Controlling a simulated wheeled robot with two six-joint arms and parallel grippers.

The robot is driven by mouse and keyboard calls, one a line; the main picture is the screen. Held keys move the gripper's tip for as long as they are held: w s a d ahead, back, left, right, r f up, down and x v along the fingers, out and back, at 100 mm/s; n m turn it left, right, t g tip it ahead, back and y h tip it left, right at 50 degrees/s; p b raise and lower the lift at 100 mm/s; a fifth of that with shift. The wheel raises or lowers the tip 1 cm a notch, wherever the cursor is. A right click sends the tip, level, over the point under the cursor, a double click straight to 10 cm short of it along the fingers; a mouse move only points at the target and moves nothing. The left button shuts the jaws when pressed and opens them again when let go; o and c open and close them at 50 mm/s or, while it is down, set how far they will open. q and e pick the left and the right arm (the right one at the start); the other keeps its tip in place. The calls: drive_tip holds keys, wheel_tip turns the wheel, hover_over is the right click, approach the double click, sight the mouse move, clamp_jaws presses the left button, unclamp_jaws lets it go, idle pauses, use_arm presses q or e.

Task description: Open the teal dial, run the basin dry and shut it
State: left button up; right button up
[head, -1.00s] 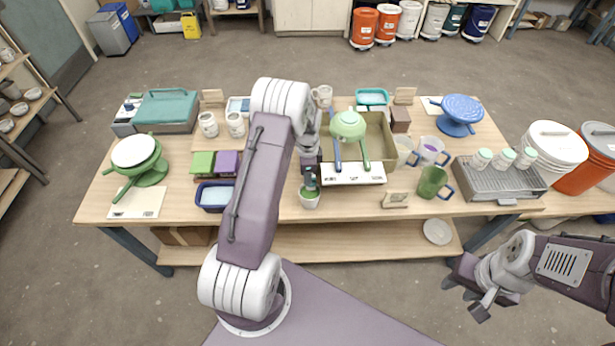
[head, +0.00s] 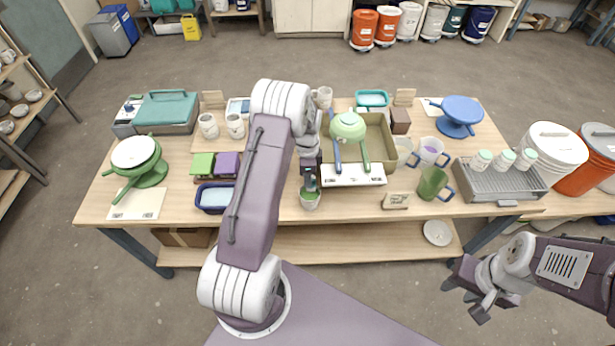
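My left gripper (head: 309,178) points down over a small white cup with green inside (head: 310,199), near the table's front edge. Its fingers are small and dark here, so I cannot tell whether they are open. A teal-rimmed basin (head: 372,98) with pale content sits at the back, and a dark blue basin (head: 213,197) with pale blue content sits left of my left arm. I cannot make out a teal dial. A light green round vessel (head: 347,126) with a blue and a green handle stands in a tan tray (head: 378,135). My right gripper (head: 469,287) is open and empty, off the table's front right.
A white strip with small marks (head: 352,174) lies at the tray's front. A green mug (head: 432,184) and a grey rack of jars (head: 497,180) stand right. My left arm hides part of the table's middle.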

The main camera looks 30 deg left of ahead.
use_arm(q)
drive_tip(key=shift+r, duration=0.35)
wheel_tip(320, 180, up, 8)
drive_tip(key=b, duration=0.2)
drive_tip(key=shift+r, duration=0.15)
